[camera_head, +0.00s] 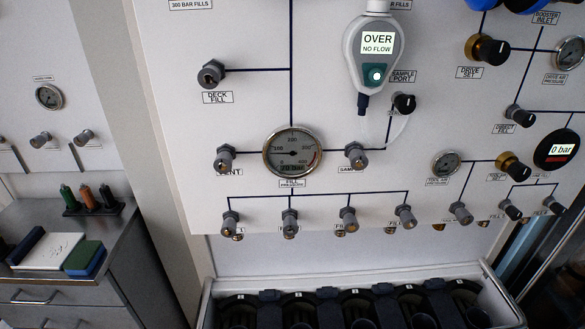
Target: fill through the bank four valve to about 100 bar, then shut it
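The fill pressure gauge (293,152) is a round dial in the middle of the white panel. Its small digital readout seems to show about 20 bar, but is hard to read. No label reading bank four is legible in this view, so I cannot tell which valve it is. Below the gauge, a row of grey-handled valves hangs on one branched line: first (230,222), second (290,222), third (348,218) and fourth (405,216). Their labels are partly hidden and seem to begin with FILL. Neither of my grippers is in view.
A deck fill valve (211,75), a vent valve (225,158) and a sample valve (356,155) surround the gauge. A grey analyser (375,55) reads OVER, NO FLOW. A rack (208,300) with dark holders stands below; a bench (125,222) stands left.

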